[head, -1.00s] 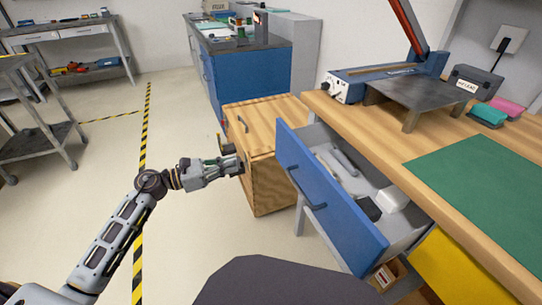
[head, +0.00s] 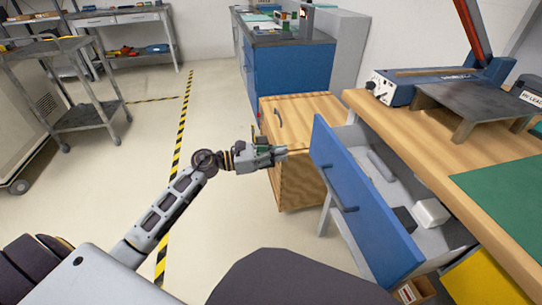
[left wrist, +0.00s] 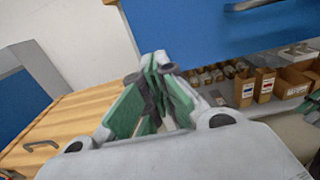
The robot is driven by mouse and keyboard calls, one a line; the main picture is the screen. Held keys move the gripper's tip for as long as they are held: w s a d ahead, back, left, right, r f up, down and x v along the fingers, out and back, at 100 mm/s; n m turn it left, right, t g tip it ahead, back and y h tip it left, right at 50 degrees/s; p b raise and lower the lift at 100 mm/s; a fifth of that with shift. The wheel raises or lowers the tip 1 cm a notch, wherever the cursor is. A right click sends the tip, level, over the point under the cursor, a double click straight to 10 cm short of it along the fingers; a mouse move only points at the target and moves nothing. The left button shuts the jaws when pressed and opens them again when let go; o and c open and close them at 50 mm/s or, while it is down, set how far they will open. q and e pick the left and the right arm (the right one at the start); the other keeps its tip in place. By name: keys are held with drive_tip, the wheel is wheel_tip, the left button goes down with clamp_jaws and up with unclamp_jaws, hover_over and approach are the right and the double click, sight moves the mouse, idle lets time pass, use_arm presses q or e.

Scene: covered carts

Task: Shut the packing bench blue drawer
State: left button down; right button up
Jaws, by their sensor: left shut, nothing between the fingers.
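The blue drawer (head: 362,203) of the packing bench (head: 432,150) is pulled out in the head view. Its blue front with a dark handle (head: 339,188) faces left, and white and dark items lie inside. My left gripper (head: 283,153) is shut and empty, left of the drawer front and apart from it, in front of the wooden cabinet. In the left wrist view, the shut fingertips (left wrist: 155,62) point toward the left end of the blue drawer front (left wrist: 210,35). The handle shows at the top right there.
A wooden cabinet (head: 303,112) stands beyond the drawer. A yellow drawer front (head: 487,278) is under the bench at right. Small boxes (left wrist: 265,85) sit on a shelf below the blue drawer. A grey cart (head: 85,118) stands at left, with open floor between.

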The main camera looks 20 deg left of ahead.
sight(314, 148)
use_arm(q)
drive_tip(key=shift+b+x, duration=0.65)
drive_tip(key=shift+x, duration=2.85)
drive_tip(key=shift+w+d, duration=0.45)
drive_tip(key=shift+d, duration=0.2)
use_arm(e)
drive_tip(key=f, duration=0.3)
drive_tip(key=shift+s+a, duration=0.15)
drive_tip(key=shift+a, duration=0.05)
drive_tip(key=shift+r+t, duration=0.15)
drive_tip(key=shift+t, duration=0.15)
